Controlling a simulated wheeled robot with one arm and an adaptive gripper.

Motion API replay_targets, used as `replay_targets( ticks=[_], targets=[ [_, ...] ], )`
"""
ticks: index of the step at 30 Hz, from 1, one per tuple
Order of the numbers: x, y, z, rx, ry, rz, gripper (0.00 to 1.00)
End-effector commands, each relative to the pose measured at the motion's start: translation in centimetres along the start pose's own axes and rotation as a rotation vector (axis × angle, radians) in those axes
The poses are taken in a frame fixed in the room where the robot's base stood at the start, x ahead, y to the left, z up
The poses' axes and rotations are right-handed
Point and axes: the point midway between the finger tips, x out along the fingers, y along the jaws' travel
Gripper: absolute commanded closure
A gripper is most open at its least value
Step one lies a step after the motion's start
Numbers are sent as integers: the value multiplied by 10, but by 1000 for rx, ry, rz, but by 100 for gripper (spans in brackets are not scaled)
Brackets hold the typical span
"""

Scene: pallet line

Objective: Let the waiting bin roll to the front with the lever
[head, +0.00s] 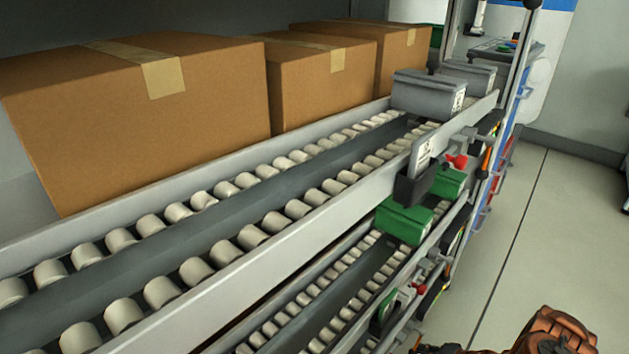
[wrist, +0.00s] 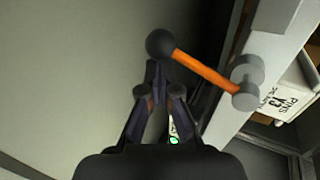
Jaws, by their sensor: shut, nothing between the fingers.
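In the wrist view, a lever (wrist: 205,71) has an orange shaft, a black ball knob and a grey pivot on the rack's side. My gripper (wrist: 158,82) is shut and empty, its fingertips just below the knob in the picture; whether they touch it I cannot tell. A pale bin (wrist: 284,101) with a printed label shows at the right edge, beyond the rail. In the head view, two grey bins, one nearer (head: 428,92) and one behind (head: 468,75), sit at the far end of the upper lane. Which bin is waiting I cannot tell. My gripper is not visible there.
A roller lane (head: 215,225) runs empty toward the grey bins, with cardboard boxes (head: 150,115) behind it. Green bins (head: 405,222) sit at a lower level. Red knobs (head: 457,161) stick out of the rack's side. The floor (head: 550,230) at right is clear.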

Motion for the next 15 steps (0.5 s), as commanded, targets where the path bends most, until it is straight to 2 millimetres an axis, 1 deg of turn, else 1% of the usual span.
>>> replay_targets(
  ticks=[5,15],
  targets=[
    [-6,-1,-1,0,0,0,100],
    [-28,-1,-4,1,1,0,100]
  ],
)
